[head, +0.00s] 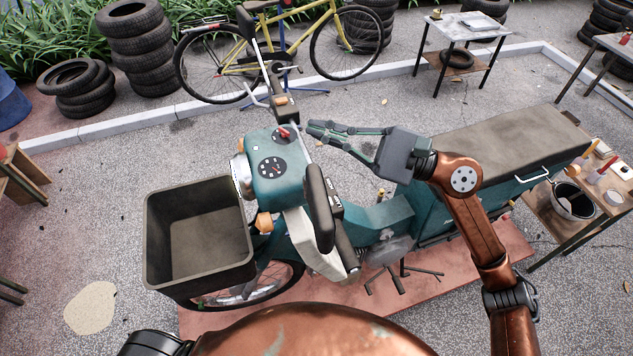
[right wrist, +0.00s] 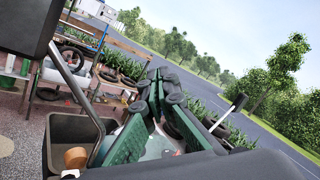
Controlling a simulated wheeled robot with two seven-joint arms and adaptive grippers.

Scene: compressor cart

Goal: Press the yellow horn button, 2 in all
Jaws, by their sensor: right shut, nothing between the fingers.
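A teal scooter (head: 375,217) stands on a reddish mat, its handlebar and dash (head: 262,160) near the middle of the head view. The dash has round gauges and a red part (head: 284,132). I cannot make out a yellow horn button for certain; the handlebar controls are small and partly hidden by the near dark grip (head: 319,205). My right gripper (head: 312,128) is shut and empty, its tips pointing left, beside the handlebar and near the red part in the picture. Its closed fingers also show in the right wrist view (right wrist: 158,77). My left gripper is out of view.
A dark open basket (head: 151,230) is at the scooter's front. Orange turn signals (head: 264,222) and mirror stems stick out around the handlebar. A yellow bicycle (head: 262,68) and tyre stacks stand behind. A side table (head: 546,205) with a bucket is at right.

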